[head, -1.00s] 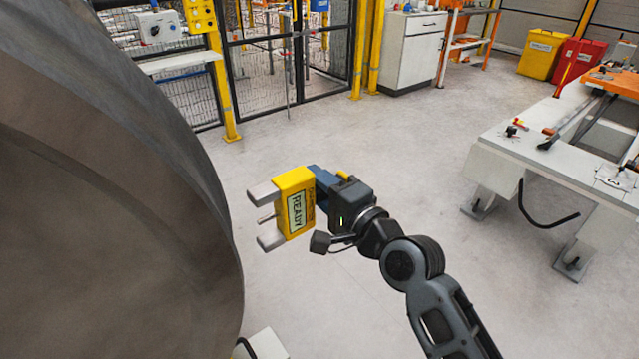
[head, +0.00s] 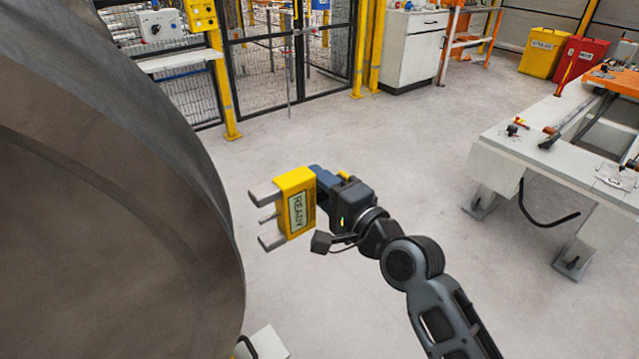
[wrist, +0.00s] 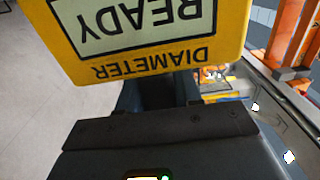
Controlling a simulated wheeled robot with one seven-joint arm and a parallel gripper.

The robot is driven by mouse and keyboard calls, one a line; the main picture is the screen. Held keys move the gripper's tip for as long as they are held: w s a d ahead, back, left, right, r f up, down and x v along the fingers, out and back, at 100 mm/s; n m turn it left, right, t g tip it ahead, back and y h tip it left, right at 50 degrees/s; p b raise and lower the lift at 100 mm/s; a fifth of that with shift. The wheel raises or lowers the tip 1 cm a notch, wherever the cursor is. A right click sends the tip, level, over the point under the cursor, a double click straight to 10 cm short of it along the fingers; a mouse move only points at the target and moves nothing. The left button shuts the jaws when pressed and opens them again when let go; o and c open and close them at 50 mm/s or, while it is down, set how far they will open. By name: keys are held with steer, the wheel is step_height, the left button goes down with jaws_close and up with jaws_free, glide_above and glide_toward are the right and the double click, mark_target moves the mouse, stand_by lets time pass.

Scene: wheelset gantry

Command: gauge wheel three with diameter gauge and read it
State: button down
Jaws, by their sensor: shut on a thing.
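The diameter gauge (head: 283,207) is a yellow box with grey prongs pointing left and a display that reads READY. My gripper (head: 322,190) is shut on it and holds it in the air. In the wrist view the gauge (wrist: 232,50) shows upside down, with READY and the word DIAMETER on it. A large grey wheel (head: 110,200) fills the left of the head view. The gauge prongs are to the right of the wheel's edge, with a gap of floor showing between them. I cannot tell the wheel's number.
A pale workbench (head: 540,160) with tools stands at the right. A mesh fence (head: 300,60) with yellow posts and a white cabinet (head: 412,50) stand at the back. Yellow (head: 543,52) and red (head: 580,60) bins are back right. The middle floor is clear.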

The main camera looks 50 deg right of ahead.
mark_target(340, 176)
steer(key=shift+w+a+p, duration=0.25)
steer(key=shift+a+p, duration=0.8)
steer(key=shift+a, duration=0.1)
steer(key=shift+w+a+p, duration=0.25)
steer(key=shift+a+p, duration=0.75)
steer(key=shift+a, duration=0.1)
stand_by(1.3)
steer(key=shift+d, duration=0.1)
steer(key=shift+s+d+b, duration=0.15)
steer(key=shift+d+b, duration=0.55)
steer(key=shift+s+d+b, duration=0.25)
steer(key=shift+d+b, duration=0.55)
steer(key=shift+d, duration=0.4)
steer(key=shift+s+d+b, duration=0.3)
steer(key=shift+d+b, duration=0.45)
steer(key=shift+d, duration=0.5)
steer(key=shift+s+d+b, duration=0.25)
steer(key=shift+d+b, duration=0.55)
steer(key=shift+d, duration=0.4)
